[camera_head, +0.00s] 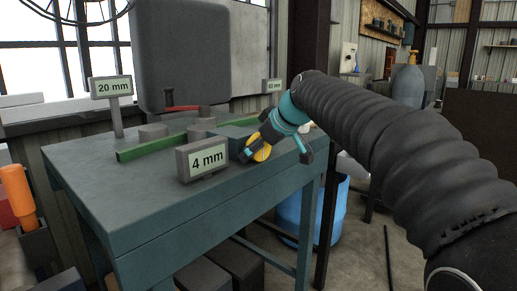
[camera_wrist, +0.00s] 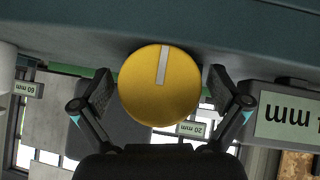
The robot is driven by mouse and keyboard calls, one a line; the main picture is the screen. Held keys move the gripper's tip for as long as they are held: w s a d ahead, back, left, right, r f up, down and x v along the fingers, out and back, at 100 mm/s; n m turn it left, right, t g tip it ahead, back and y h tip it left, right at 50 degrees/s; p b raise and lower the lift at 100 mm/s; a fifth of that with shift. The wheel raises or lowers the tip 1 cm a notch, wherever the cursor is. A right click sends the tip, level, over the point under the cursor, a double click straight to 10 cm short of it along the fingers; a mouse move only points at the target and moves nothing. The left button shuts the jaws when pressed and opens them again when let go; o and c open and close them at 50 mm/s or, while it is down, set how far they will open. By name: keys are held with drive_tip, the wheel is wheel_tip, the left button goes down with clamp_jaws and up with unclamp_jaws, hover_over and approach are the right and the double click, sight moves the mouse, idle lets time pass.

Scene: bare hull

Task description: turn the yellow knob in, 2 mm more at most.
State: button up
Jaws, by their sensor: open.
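The yellow knob (camera_head: 262,153) sits at the front edge of the bench, right of the sign reading 4 mm (camera_head: 208,158). In the wrist view the knob (camera_wrist: 150,102) is a round yellow face with one pale stripe, pointing to the picture's top. My gripper (camera_head: 257,141) is at the knob, partly covering it in the head view. In the wrist view my gripper (camera_wrist: 160,88) is open, with one finger on each side of the knob. Narrow gaps seem to show beside it; I cannot tell whether either pad touches.
A green bar (camera_head: 150,149) and grey blocks lie on the bench (camera_head: 110,172). A sign reading 20 mm (camera_head: 111,87) stands at the back left, and a smaller sign (camera_head: 272,86) behind. A large dark grey panel (camera_head: 185,55) rises behind. A blue barrel (camera_head: 297,212) stands under the right side.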

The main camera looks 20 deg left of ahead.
drive_tip(key=shift+c, duration=0.3)
drive_tip(key=c, duration=1.1)
drive_tip(key=shift+r+g+p, duration=0.2)
drive_tip(key=shift+g+p, duration=0.1)
drive_tip(key=shift+p, duration=0.45)
drive_tip(key=shift+f+m+g+y+p, duration=0.2)
drive_tip(key=shift+m+g+y+p, duration=0.35)
drive_tip(key=shift+g, duration=0.25)
drive_tip(key=o, duration=1.2)
drive_tip(key=shift+c, duration=0.2)
